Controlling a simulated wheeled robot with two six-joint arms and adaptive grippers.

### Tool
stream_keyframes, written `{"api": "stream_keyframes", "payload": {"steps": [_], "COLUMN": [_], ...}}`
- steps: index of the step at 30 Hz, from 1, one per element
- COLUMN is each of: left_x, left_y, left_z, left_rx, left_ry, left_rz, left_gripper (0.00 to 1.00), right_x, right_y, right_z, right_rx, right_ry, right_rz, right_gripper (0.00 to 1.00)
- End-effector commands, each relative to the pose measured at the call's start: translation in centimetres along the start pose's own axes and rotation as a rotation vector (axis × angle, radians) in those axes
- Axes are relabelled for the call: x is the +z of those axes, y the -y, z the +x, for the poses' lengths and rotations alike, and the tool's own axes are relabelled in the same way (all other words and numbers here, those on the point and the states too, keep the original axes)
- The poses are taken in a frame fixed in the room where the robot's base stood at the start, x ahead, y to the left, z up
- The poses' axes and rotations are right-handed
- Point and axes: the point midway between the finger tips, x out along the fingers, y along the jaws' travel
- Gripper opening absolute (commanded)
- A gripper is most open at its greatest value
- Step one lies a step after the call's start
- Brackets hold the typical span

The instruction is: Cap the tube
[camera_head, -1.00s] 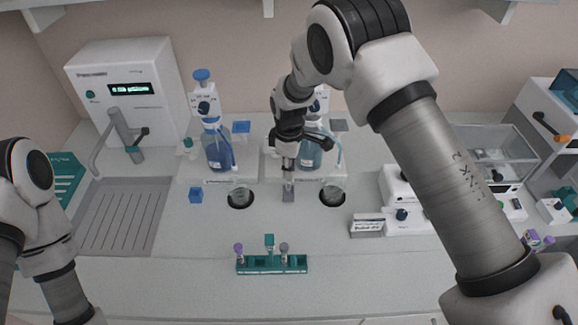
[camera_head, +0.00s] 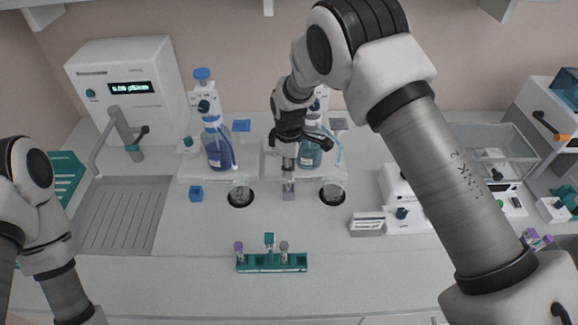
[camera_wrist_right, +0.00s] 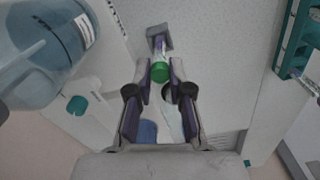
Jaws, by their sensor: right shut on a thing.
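My right gripper (camera_head: 289,165) reaches down over the middle of the bench. In the right wrist view its fingers (camera_wrist_right: 160,75) are shut on a green cap (camera_wrist_right: 160,71). The cap is in line with a clear tube (camera_wrist_right: 158,46), which stands in a small grey holder (camera_wrist_right: 163,32); the holder also shows in the head view (camera_head: 288,194). I cannot tell whether the cap touches the tube's rim or is seated on it. My left arm is at the left edge, with its gripper out of view.
Two blue-liquid bottles (camera_head: 217,148) (camera_head: 310,153) stand behind, the right one close to my right gripper. Two beakers (camera_head: 241,192) (camera_head: 332,191) flank the holder. A teal rack (camera_head: 272,263) with several tubes stands in front. A blue block (camera_head: 195,193) is at left.

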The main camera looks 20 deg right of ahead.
Motion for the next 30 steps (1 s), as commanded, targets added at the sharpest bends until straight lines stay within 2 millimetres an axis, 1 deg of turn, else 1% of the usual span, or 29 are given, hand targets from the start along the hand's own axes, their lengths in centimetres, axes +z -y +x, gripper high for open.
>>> {"api": "stream_keyframes", "payload": {"steps": [9,10,11,12,30], "left_x": [0.0,0.0,0.0,0.0,-0.01], "left_y": [0.0,0.0,0.0,0.0,0.0], "left_z": [0.05,0.05,0.05,0.05,0.04], "left_rx": [0.0,0.0,0.0,0.0,0.0], "left_ry": [0.0,0.0,0.0,0.0,0.0], "left_rz": [0.0,0.0,0.0,0.0,0.0], "left_gripper": [0.0,0.0,0.0,0.0,0.0], "right_x": [-0.01,-0.01,-0.01,-0.01,-0.02], "right_y": [-0.02,-0.02,-0.02,-0.02,-0.03], "right_z": [0.11,0.11,0.1,0.1,-0.01], "right_rx": [0.0,0.0,0.0,0.0,0.001], "right_ry": [0.0,0.0,0.0,0.0,0.0], "right_rz": [0.0,0.0,0.0,0.0,0.0], "right_gripper": [0.1,0.3,0.41,0.49,0.49]}}
